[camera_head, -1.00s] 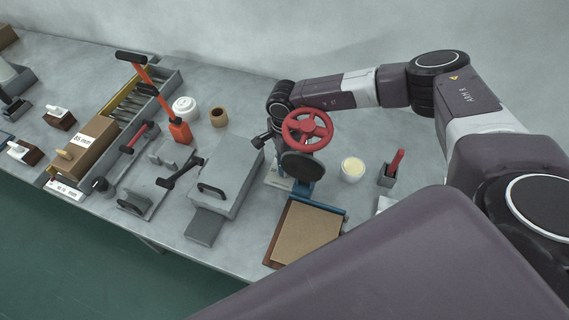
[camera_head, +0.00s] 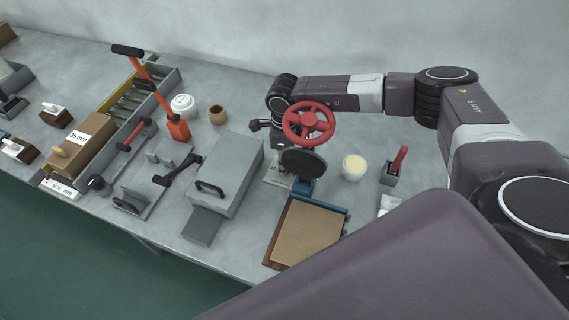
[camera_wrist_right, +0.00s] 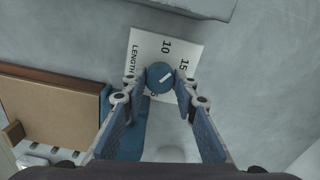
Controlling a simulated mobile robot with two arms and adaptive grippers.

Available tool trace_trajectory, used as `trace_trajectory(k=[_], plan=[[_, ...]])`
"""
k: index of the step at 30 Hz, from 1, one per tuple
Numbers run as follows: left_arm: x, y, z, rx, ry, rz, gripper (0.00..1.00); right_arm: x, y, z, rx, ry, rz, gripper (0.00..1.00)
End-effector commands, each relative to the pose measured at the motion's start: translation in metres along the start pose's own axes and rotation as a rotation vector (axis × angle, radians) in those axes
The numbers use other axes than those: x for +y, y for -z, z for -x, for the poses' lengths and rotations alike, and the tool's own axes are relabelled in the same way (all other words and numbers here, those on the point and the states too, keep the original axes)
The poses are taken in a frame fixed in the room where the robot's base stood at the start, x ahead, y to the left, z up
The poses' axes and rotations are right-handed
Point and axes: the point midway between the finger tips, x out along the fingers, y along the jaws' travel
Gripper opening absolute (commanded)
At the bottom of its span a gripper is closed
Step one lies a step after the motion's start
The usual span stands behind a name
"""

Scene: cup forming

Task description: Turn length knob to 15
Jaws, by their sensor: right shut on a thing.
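The length knob (camera_wrist_right: 160,78) is a round blue disc with a white pointer line, seen in the right wrist view. It sits on a pale plate (camera_wrist_right: 140,46) printed LENGTH, with the numbers 10 and 15 readable and another partly covered. The pointer slants up and right, toward the 15. My right gripper (camera_wrist_right: 161,87) has its two fingers on either side of the knob and is shut on it. In the head view, the plate (camera_head: 273,182) shows only partly; the knob and fingers are hidden behind the red handwheel (camera_head: 309,121) and black disc. My left gripper is not in view.
A brown board (camera_head: 305,236) lies in front of the handwheel. A grey box with a handle (camera_head: 228,172) stands to the left. A white cup (camera_head: 354,167) and a grey holder with a red handle (camera_head: 393,171) stand to the right.

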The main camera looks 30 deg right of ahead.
Motion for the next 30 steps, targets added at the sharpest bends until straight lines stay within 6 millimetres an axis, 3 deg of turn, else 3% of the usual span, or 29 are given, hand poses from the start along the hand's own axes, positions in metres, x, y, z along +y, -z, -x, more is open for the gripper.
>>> trace_trajectory(k=[15,30], plan=[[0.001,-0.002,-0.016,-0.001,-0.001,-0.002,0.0,-0.001,0.001,0.0,0.0,0.002,-0.364,0.02],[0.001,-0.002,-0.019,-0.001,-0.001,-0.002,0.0,-0.002,0.001,0.001,0.0,0.003,-0.445,0.02]])
